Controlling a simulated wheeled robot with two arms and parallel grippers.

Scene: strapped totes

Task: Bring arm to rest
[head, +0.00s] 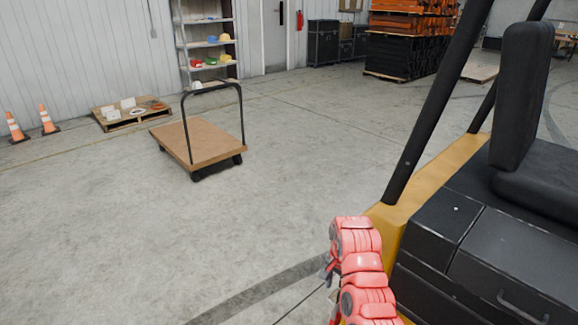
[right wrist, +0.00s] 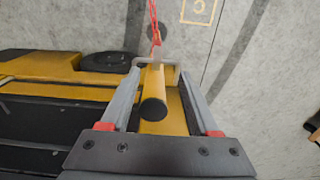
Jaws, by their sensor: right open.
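My right arm (head: 360,265), red and jointed, hangs in the lower middle of the head view, beside the yellow and black vehicle (head: 440,190). My right gripper (head: 327,268) is small and partly hidden by the arm there. In the right wrist view the right gripper (right wrist: 160,72) is open, its two grey fingers apart. A yellow bar with a round black end (right wrist: 153,108) shows between the fingers; I cannot tell whether it touches them. A red cord-like thing (right wrist: 154,22) shows beyond the fingertips. My left gripper is not in view.
A flat cart (head: 200,145) with a black handle stands on open concrete floor at left. Behind it are a pallet (head: 130,115), orange cones (head: 47,120) and a shelf with helmets (head: 210,42). The vehicle's seat and post crowd the right side.

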